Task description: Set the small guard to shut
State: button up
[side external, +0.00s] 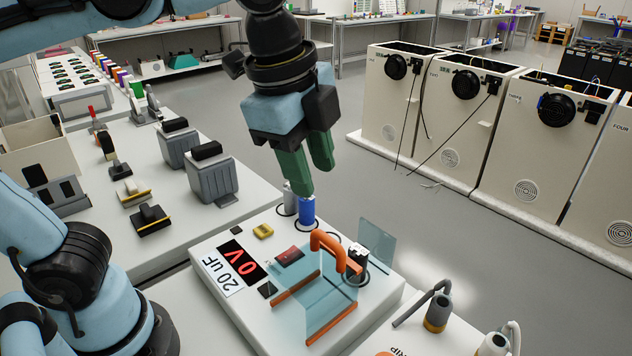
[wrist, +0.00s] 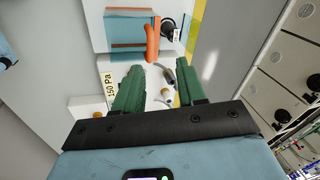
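A clear bluish guard with an orange arched handle (side external: 328,247) and orange edge strips stands on the white bench unit in the side external view. A smaller clear panel (side external: 378,238) stands upright just behind it, beside a black-topped post. I cannot tell for sure which of the two is the small guard. The orange handle also shows near the top of the wrist view (wrist: 153,42), beside a bluish pane (wrist: 125,28). My gripper (side external: 311,180) points down above the blue cylinder, apart from the handle. Its green fingers stand apart and empty in the wrist view (wrist: 160,82).
A blue cylinder (side external: 307,211) stands below my fingers. The unit carries a "20 uF" label (side external: 223,279) and a red "0V" display (side external: 242,261). Grey jugs with hoses (side external: 437,312) stand at the lower right. Cream cabinets (side external: 455,115) line the back right, across open floor.

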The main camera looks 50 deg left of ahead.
aim_at(328, 238)
jog(key=f+m, duration=0.1)
jog(key=f, duration=0.2)
jog(key=d+f+m, duration=0.1)
jog(key=f, duration=0.2)
jog(key=w+f+m, duration=0.1)
jog(key=f, duration=0.2)
jog(key=shift+d+f+g, duration=0.2)
jog(key=shift+d+g, duration=0.2)
jog(key=shift+c, duration=0.2)
grip_shut()
